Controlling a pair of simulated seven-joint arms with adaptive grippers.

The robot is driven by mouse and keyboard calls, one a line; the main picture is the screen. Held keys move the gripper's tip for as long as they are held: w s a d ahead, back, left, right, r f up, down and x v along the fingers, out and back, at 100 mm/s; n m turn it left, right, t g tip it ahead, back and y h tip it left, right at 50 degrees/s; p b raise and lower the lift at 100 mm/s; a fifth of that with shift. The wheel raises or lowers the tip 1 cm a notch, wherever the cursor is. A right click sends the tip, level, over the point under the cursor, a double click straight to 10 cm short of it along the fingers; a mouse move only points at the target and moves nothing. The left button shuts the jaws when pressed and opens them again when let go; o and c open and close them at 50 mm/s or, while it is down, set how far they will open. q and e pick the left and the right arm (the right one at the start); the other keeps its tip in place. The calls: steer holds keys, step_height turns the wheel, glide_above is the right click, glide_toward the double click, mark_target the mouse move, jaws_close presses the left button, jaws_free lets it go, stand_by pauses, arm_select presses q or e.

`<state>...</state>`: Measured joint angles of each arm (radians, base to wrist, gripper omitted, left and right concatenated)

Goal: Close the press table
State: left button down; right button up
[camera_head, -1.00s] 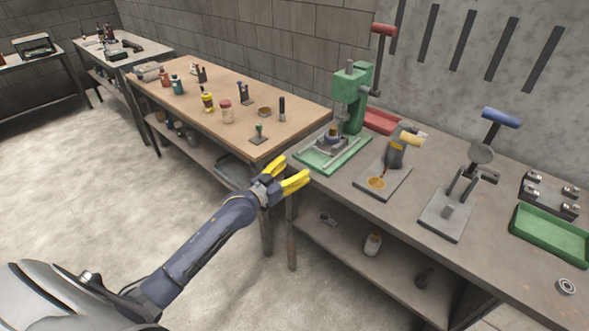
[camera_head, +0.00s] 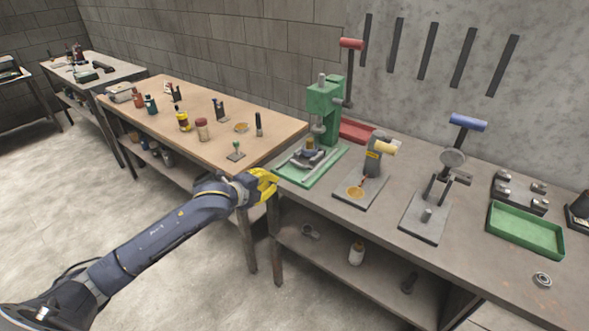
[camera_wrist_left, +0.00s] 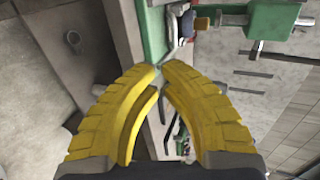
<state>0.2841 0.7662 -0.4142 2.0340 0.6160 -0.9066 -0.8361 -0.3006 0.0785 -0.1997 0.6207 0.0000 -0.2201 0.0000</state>
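The press (camera_head: 325,105) is green with a red-tipped lever (camera_head: 351,44). Its green base (camera_head: 331,165) lies on the front-left part of the grey workbench. Light metal rails and a small dark fixture (camera_head: 309,152) sit on this base, under the ram. My left gripper (camera_head: 274,177), with yellow fingers, is at the near-left corner of the base. In the left wrist view its fingertips (camera_wrist_left: 160,68) almost meet, with no object visible between them. The green base edge (camera_wrist_left: 153,35) lies just beyond the tips. I cannot tell whether they touch it. My right gripper is not in view.
A green tray (camera_head: 526,230) lies farther right. A wooden table (camera_head: 200,95) with bottles and tools adjoins on the left. The workbench has a lower shelf (camera_head: 330,255).

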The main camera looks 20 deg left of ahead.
mark_target(291, 179)
arm_select(q)
steer(key=x, duration=0.7)
steer(key=r+x, duration=0.1)
steer(key=x, duration=0.3)
steer(key=shift+w+d, duration=0.1)
steer(key=shift+w, duration=0.15)
steer(key=shift+w+d+r, duration=0.1)
steer(key=shift+w+d, duration=0.05)
steer(key=shift+w, duration=0.4)
steer(key=shift+w+d, duration=0.15)
steer(key=shift+w, duration=0.35)
